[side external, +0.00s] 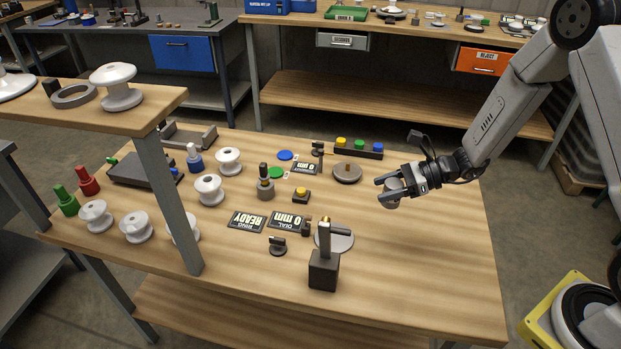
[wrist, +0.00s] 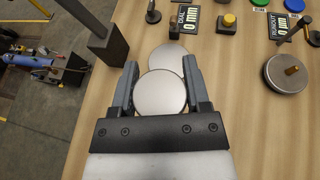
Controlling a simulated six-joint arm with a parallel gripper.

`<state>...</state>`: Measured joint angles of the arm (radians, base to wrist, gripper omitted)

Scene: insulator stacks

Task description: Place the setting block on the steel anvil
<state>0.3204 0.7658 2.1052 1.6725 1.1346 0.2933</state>
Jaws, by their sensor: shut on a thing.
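The setting block, a round pale-grey metal piece (side external: 393,193), is between the fingers of my gripper (side external: 384,193) above the right part of the bench. In the wrist view its round top (wrist: 160,92) fills the gap between the gripper's fingers (wrist: 161,68). The steel anvil, a flat light-grey disc (side external: 340,243), lies on the bench beside a dark gauge stand (side external: 324,268). In the wrist view the anvil (wrist: 166,55) shows just beyond the block, which hides its near part. In the side view the block is held up, right of and apart from the anvil.
The gauge stand's post and arm rise at the anvil's edge. A "DIAL 0 mm" plate (side external: 286,222) and a yellow button (side external: 301,194) lie left of it. A grey disc with a brass pin (side external: 347,173) sits behind. White insulators (side external: 209,189) stand left. The bench's right front is clear.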

